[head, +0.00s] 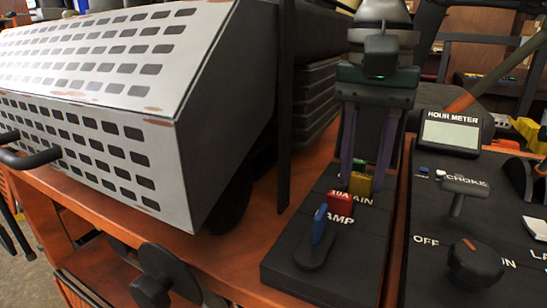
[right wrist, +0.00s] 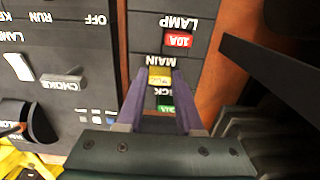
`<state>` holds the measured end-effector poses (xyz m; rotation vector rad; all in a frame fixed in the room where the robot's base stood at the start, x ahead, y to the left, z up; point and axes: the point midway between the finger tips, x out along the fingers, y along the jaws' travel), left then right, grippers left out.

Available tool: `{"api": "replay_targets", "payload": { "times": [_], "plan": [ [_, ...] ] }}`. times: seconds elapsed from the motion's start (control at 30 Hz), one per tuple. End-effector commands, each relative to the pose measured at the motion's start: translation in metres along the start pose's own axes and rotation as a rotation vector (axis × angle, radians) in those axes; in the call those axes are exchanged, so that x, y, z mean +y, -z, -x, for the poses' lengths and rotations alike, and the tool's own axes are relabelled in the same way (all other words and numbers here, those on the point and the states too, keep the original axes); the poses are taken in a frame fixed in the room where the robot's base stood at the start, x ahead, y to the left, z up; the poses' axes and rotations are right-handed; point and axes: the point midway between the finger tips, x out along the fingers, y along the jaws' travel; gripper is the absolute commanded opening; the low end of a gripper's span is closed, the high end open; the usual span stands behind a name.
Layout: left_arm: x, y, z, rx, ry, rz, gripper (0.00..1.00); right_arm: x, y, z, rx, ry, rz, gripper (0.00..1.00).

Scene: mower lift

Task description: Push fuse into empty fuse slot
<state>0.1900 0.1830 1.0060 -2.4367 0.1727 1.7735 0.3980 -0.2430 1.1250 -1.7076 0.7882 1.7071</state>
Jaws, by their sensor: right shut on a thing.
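A black fuse panel (head: 335,268) holds a row of coloured fuses. The yellow fuse (head: 361,184) is by the MAIN label. My right gripper (head: 362,176) reaches down from above, its two purple fingers on either side of the yellow fuse and shut on it. In the right wrist view the yellow fuse (right wrist: 159,76) sits between the fingertips. I cannot tell how deep it is in its slot. A red 10A fuse (head: 340,203) is by the LAMP label. A green fuse (right wrist: 165,108) shows between the fingers in the right wrist view. My left gripper is not in view.
A blue upright piece (head: 319,226) on a black base stands in front of the red fuse. A grey perforated cover (head: 100,115) fills the left. A control panel (head: 465,240) with an hour meter (head: 450,133), choke lever (head: 459,195) and black knob (head: 475,264) is at the right.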

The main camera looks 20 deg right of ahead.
Motion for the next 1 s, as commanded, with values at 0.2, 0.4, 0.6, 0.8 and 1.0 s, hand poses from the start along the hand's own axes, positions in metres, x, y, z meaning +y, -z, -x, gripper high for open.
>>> {"api": "replay_targets", "payload": {
  "times": [0.2,0.4,0.6,0.8,1.0],
  "plan": [
    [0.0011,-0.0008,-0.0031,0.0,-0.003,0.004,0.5,-0.0001,0.0,-0.0039,0.0,0.0,0.0,0.0],
    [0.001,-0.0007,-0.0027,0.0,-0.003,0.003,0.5,-0.0001,-0.0001,-0.0035,0.0,0.0,0.0,0.0],
    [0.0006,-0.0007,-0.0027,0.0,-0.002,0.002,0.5,-0.0001,0.0,-0.0034,0.0,0.0,0.0,0.55],
    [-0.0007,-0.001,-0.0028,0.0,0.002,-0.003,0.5,0.0,0.0,-0.0034,0.0,0.0,0.0,0.71],
    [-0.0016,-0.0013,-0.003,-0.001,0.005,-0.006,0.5,-0.0001,0.0001,-0.0025,0.0,0.0,0.0,0.71]
  ]
}}
